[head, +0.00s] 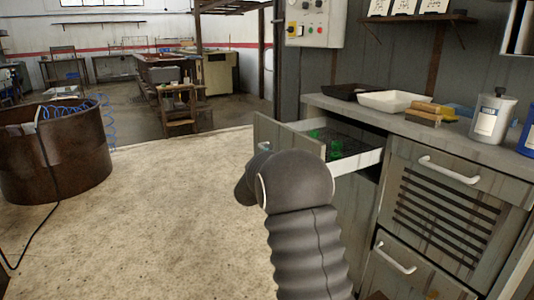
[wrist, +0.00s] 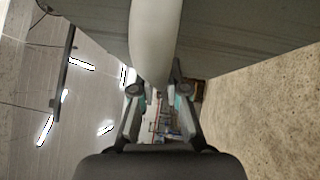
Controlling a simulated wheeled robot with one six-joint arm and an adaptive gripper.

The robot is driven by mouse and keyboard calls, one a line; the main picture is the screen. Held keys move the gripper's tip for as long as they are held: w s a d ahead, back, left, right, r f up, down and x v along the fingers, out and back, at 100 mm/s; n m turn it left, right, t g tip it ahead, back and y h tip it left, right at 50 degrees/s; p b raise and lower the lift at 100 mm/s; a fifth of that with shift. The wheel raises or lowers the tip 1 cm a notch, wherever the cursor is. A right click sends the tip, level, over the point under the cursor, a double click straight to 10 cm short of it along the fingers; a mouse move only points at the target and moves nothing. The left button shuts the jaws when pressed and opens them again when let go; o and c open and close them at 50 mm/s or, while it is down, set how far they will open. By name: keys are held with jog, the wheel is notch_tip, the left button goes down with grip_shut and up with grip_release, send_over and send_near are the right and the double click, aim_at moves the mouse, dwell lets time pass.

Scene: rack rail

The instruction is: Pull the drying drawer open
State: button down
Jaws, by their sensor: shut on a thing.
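The drying drawer (head: 288,138) stands pulled out of the grey cabinet in the head view, with white side walls, a dark mesh floor and green items inside. Its grey front panel also fills the top of the wrist view (wrist: 235,38). My gripper (wrist: 160,92) is shut on the white bar handle (wrist: 154,38) of this drawer, one finger on each side. In the head view my dark arm hides the gripper and the handle.
The worktop (head: 375,117) above holds a white tray (head: 396,101), a dark tray (head: 358,91), wooden blocks and a white bottle (head: 493,118). A vented front (head: 450,205) is shut at the right. Open floor (head: 180,220) lies left, with a rusty round tub (head: 55,155) beyond.

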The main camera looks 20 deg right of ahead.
jog(key=shift+f, duration=0.1)
jog(key=c, duration=1.2)
grip_release()
jog(key=shift+a, duration=0.1)
jog(key=v, duration=1.2)
